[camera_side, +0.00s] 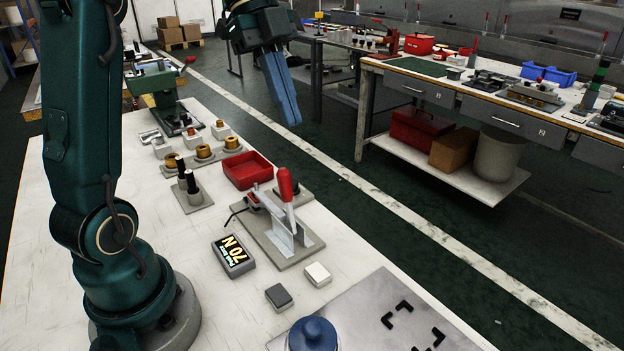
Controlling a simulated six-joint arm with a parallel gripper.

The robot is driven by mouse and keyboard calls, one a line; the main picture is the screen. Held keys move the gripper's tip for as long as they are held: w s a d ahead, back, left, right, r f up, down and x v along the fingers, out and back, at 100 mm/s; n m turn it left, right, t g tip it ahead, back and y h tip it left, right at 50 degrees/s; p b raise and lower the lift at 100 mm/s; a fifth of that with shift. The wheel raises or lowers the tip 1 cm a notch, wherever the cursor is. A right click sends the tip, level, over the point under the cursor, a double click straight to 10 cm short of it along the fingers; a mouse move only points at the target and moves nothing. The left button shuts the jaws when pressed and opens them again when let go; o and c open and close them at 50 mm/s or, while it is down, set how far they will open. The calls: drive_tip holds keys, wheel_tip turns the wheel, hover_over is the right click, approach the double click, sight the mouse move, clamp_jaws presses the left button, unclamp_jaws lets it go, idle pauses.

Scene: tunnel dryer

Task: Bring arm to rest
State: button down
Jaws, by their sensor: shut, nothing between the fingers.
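My gripper (294,122) hangs high at the top centre with its blue fingers pointing down. The fingers are shut together with nothing between them. It is well above the far side of the white work table (50,235) and touches nothing. My dark green arm rises from a grey base at the left front of the table. Part of my arm runs out of the picture at the top.
A blue knob (313,334) is in front. A second bench (487,92) stands beyond the aisle.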

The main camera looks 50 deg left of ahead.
drive_tip(key=s+d+n+t+y, duration=0.1)
drive_tip(key=s+d+n+y, duration=0.1)
drive_tip(key=s+d, duration=0.45)
drive_tip(key=s+a+f+n+t+y, duration=0.1)
drive_tip(key=s+f+n+t+y, duration=0.2)
drive_tip(key=f+n, duration=0.5)
drive_tip(key=n, duration=0.7)
drive_tip(key=shift+s+a+f+t, duration=0.25)
drive_tip(key=shift+s+f+t, duration=0.15)
drive_tip(key=shift+s, duration=0.1)
